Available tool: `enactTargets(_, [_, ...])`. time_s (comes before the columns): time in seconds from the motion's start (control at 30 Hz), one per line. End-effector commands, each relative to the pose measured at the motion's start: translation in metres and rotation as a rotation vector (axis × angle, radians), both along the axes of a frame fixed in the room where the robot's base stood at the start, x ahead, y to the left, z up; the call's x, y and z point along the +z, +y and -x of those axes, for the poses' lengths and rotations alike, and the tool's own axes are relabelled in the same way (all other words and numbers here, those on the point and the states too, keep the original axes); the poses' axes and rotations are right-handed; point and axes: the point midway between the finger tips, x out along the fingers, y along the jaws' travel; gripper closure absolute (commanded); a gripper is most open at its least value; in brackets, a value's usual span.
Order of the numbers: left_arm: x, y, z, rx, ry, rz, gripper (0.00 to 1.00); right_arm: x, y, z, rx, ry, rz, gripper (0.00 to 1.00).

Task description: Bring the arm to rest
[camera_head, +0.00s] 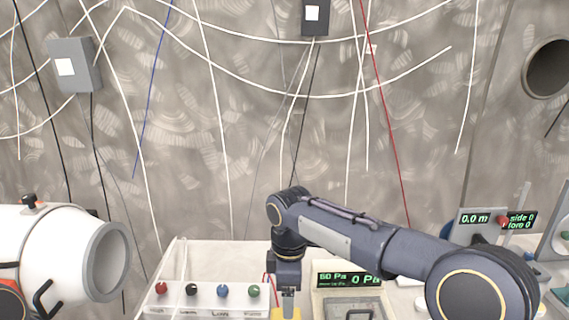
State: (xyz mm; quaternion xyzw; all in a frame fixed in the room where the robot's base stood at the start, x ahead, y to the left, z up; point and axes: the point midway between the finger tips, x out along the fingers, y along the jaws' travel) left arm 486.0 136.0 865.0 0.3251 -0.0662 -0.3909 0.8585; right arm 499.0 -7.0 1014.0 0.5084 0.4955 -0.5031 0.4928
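My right arm (345,237) comes in from the lower right and reaches across to the middle of the view. Its wrist bends down at the left end, and my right gripper (288,302) points down at the bottom edge. A yellow thing (287,314) shows at the fingertips, cut off by the frame. I cannot tell whether the fingers are open or shut, or whether they hold it. My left gripper is not in view.
A control box with coloured knobs (206,297) stands left of the gripper. A panel with a green pressure readout (348,281) stands right of it, partly behind the arm. A white cylinder (70,250) is at the left. Cables hang on the steel wall (290,130).

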Motion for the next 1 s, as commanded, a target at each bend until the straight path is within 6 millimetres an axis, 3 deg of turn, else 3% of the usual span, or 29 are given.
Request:
enactTargets(0.17, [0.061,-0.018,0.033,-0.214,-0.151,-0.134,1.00,0.028,-0.056,0.023,-0.213,-0.034,-0.072,0.24])
enactTargets(0.3, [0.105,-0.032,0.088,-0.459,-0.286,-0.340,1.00,0.043,-0.113,0.066,-0.489,-0.061,-0.168,0.24])
enactTargets(0.5, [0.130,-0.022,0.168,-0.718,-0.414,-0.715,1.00,0.043,-0.172,0.140,-0.902,-0.086,-0.321,0.24])
enactTargets(0.63, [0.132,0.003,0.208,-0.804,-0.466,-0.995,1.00,0.029,-0.194,0.190,-1.171,-0.095,-0.434,0.24])
enactTargets(0.8, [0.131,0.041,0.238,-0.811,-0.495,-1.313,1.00,0.004,-0.201,0.238,-1.459,-0.093,-0.570,0.24])
enactTargets(1.0, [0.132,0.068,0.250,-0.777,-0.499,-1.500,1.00,-0.014,-0.198,0.262,-1.624,-0.084,-0.654,0.24])
